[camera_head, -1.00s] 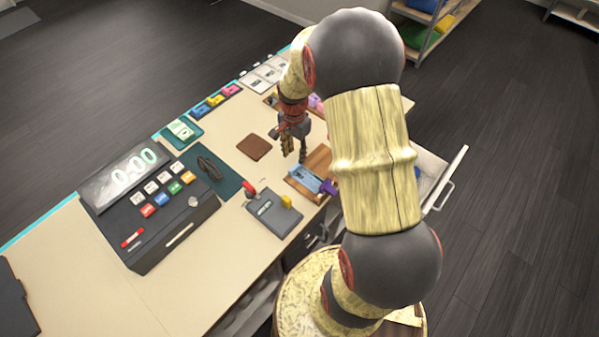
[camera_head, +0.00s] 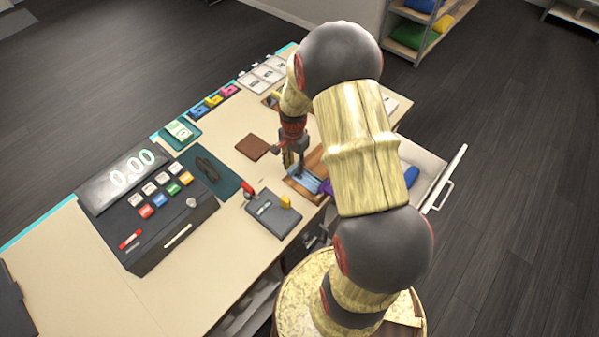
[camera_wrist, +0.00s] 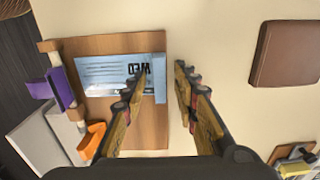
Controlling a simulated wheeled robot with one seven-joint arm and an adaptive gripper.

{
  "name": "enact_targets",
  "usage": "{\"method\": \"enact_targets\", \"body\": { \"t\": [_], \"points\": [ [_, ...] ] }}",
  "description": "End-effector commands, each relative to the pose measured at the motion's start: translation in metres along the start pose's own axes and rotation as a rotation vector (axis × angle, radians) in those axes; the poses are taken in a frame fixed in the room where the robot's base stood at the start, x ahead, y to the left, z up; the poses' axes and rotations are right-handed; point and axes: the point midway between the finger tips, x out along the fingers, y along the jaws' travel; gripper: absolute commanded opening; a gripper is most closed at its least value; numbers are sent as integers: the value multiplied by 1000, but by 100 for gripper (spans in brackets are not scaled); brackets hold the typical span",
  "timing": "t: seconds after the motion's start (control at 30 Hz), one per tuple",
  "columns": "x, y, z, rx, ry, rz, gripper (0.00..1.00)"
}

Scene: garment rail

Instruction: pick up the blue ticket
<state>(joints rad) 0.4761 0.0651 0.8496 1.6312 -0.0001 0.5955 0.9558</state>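The blue ticket (camera_head: 303,179) is a light blue card on a wooden board (camera_wrist: 150,133) near the table's edge. In the wrist view the ticket (camera_wrist: 100,70) lies flat with dark letters that seem to read WED reversed; a pale glare crosses it. My gripper (camera_head: 293,160) is over the board, just beside and above the ticket. The left finger overlaps the ticket in the picture; the right one is over bare tabletop. I see no contact.
A purple piece (camera_wrist: 64,92) and an orange piece (camera_wrist: 92,139) sit at the board's edge. A brown square (camera_head: 253,147) lies on the table. A cash register (camera_head: 150,205), a dark card device (camera_head: 270,215) and an open drawer (camera_head: 440,185) surround the area.

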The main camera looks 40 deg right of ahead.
Motion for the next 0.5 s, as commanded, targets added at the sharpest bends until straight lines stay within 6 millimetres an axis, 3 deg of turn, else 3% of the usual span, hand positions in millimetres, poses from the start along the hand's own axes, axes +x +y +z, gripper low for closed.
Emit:
{"method": "enact_targets", "body": {
  "t": [0.4, 0.5],
  "points": [
    [0, 0, 0, 0, 0, 0, 4],
    [0, 0, 0, 0, 0, 0, 3]
  ]
}}
